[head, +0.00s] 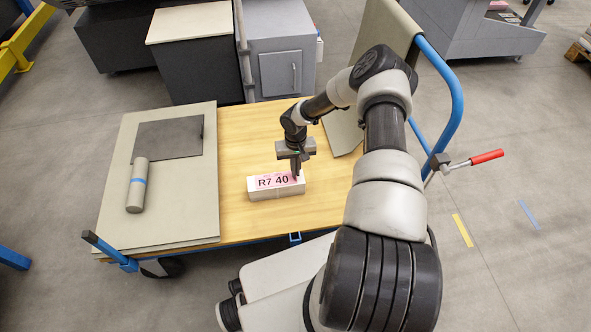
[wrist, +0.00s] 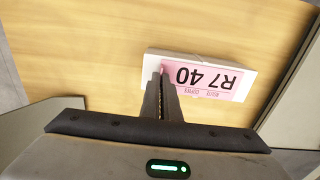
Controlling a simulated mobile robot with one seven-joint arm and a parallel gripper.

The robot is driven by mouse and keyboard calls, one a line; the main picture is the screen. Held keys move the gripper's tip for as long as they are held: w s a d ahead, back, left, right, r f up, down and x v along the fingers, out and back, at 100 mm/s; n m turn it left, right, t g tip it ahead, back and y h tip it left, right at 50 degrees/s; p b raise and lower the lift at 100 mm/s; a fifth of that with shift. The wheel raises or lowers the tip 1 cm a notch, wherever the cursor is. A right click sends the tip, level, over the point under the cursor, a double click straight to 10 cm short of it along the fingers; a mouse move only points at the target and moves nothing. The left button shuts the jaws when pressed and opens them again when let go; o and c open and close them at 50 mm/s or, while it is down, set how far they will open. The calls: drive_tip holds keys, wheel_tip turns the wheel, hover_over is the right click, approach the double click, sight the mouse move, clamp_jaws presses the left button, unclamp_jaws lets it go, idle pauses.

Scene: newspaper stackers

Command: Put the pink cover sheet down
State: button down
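The pink cover sheet (head: 271,182) has "R7 40" printed on it and lies over the top of a white bundle (head: 277,194) on the wooden cart deck. It also shows upside down in the wrist view (wrist: 205,79). My gripper (head: 296,175) points down at the sheet's right end in the head view. In the wrist view my gripper's fingers (wrist: 162,76) are close together, with a bit of pink at their tips. They appear shut on the sheet's edge. The fingers hide that end of the sheet and bundle.
A blue cart handle (head: 455,95) stands at the right. The wooden deck (head: 240,130) behind the bundle is clear.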

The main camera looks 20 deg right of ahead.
drive_tip(key=c, duration=2)
unclamp_jaws()
drive_tip(key=shift+f, duration=0.1)
wheel_tip(320, 180, up, 12)
drive_tip(key=p, duration=0.3)
drive_tip(key=shift+p, duration=0.3)
